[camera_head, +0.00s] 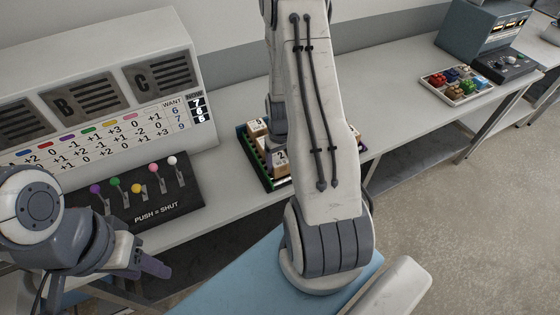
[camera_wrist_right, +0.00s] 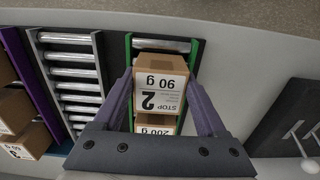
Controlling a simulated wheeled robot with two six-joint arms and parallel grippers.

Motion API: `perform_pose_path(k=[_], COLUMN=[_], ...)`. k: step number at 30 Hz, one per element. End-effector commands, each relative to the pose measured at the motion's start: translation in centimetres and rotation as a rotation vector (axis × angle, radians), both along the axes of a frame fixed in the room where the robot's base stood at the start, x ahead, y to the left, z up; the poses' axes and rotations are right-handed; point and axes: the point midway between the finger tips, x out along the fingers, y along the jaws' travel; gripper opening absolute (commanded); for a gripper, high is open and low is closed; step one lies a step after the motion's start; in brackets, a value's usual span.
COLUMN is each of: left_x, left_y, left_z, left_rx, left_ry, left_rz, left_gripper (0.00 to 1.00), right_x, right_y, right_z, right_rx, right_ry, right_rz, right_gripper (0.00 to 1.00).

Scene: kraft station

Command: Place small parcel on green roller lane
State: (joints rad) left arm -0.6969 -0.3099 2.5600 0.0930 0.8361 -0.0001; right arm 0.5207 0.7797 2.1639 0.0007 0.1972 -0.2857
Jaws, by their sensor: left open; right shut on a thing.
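The small parcel (camera_wrist_right: 160,85) is a brown box with a white label reading STOP 2 and 90 g. My right gripper (camera_wrist_right: 160,98) is shut on it, one purple finger at each side. The parcel is over the green roller lane (camera_wrist_right: 162,46), between its green rails; whether it touches the rollers I cannot tell. Another box labelled 200 g (camera_wrist_right: 155,130) shows just below it in the wrist view. In the head view a box marked 2 (camera_head: 281,160) shows by my right arm, which hides most of the lanes. My left gripper (camera_head: 152,268) is open and empty at lower left.
A bare roller lane (camera_wrist_right: 75,85) and a purple-railed lane (camera_wrist_right: 20,60) with boxes lie left in the wrist view. A lever panel (camera_head: 150,195) and score board (camera_head: 100,90) stand left in the head view. A tray of coloured items (camera_head: 455,97) is far right.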

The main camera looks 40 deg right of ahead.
Motion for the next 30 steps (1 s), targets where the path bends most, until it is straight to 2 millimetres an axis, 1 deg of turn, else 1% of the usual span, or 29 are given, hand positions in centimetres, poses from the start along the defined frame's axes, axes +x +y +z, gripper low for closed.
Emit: perform_pose_path(k=[5,6,7,14,17,20,23,30], left_x=[0.0,0.0,0.0,0.0,0.0,0.0,0.0,0.0], left_y=[0.0,0.0,0.0,0.0,0.0,0.0,0.0,0.0], left_z=[-0.4,-0.3,-0.3,-0.2,0.3,-0.4,-0.9,-2.0], left_rx=[0.0,0.0,0.0,0.0,0.0,0.0,0.0,0.0], left_ry=[0.0,0.0,0.0,0.0,0.0,0.0,0.0,0.0], left_rz=[0.001,0.001,0.001,0.001,0.0,0.001,0.001,0.003], left_gripper=[0.5,0.5,0.5,0.5,0.5,0.5,0.5,0.5], right_x=[0.0,0.0,0.0,0.0,0.0,0.1,0.1,0.1], right_y=[0.0,0.0,0.0,0.0,0.0,-0.1,-0.1,-0.1], right_z=[-0.5,-0.3,-0.3,-0.2,0.3,1.0,2.5,7.3], right_rx=[0.0,0.0,0.0,0.0,0.0,-0.002,-0.003,-0.004], right_ry=[0.0,0.0,0.0,0.0,0.0,-0.005,-0.005,-0.006], right_rz=[0.0,0.0,0.0,0.0,0.0,0.0,0.0,0.0], right_gripper=[0.16,0.89,1.0,1.0,1.0,1.0,1.0,1.0])
